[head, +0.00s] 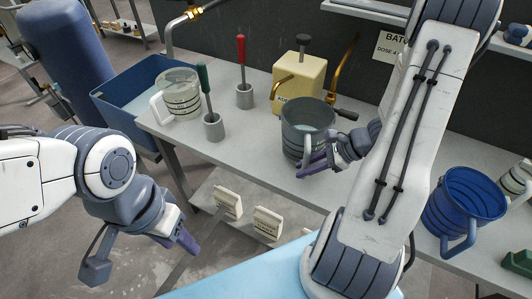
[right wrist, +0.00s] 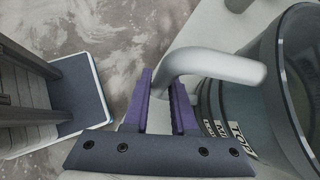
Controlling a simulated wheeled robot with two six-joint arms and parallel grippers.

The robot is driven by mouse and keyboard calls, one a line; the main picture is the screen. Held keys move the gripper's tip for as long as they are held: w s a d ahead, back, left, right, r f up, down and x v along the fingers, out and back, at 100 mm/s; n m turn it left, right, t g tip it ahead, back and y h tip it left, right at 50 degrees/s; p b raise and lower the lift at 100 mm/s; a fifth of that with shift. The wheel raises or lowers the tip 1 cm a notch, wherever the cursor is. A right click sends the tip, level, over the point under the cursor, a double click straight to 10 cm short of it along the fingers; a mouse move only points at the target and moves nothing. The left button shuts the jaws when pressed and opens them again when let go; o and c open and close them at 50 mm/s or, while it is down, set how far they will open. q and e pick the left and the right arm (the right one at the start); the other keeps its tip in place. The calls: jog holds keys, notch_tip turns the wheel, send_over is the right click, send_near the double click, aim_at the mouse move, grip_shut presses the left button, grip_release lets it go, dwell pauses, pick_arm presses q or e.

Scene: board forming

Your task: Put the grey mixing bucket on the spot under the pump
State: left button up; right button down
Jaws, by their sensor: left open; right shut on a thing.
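The grey mixing bucket (head: 307,113) is upright at the bench, just in front of the yellow pump (head: 305,72) with its black knob and brass spout. My right gripper (head: 318,165) is shut on the bucket's handle. In the right wrist view the purple fingers (right wrist: 162,105) are on either side of the grey handle (right wrist: 215,64), and the bucket's labelled wall (right wrist: 268,110) is at the right. I cannot tell whether the bucket's base touches the bench. The spot under the pump is hidden. My left gripper (head: 140,255) is open and empty, low at the left.
On the grey bench (head: 255,150) stand a clear measuring jug (head: 180,100), a green-handled tool (head: 205,82) and a red-handled tool (head: 241,52) in grey holders. A blue bucket (head: 470,185) is at the right. A blue bin (head: 140,80) is beyond the bench's left end.

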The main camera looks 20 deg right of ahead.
jog(key=w+a+p, duration=0.1)
jog(key=w+a, duration=0.1)
jog(key=w, duration=0.1)
jog(key=w+a+f+p, duration=0.1)
jog(key=w+a, duration=0.2)
jog(key=w+a+f+p, duration=0.1)
jog(key=w+a, duration=0.1)
jog(key=w, duration=0.1)
jog(key=shift+w+a+f, duration=0.15)
jog(key=shift+w+a, duration=0.05)
jog(key=shift+f+p, duration=0.3)
jog(key=shift+f, duration=0.2)
jog(key=shift+f, duration=0.15)
jog(key=c, duration=0.7)
grip_release()
jog(key=shift+f, duration=0.1)
jog(key=shift+c, duration=0.2)
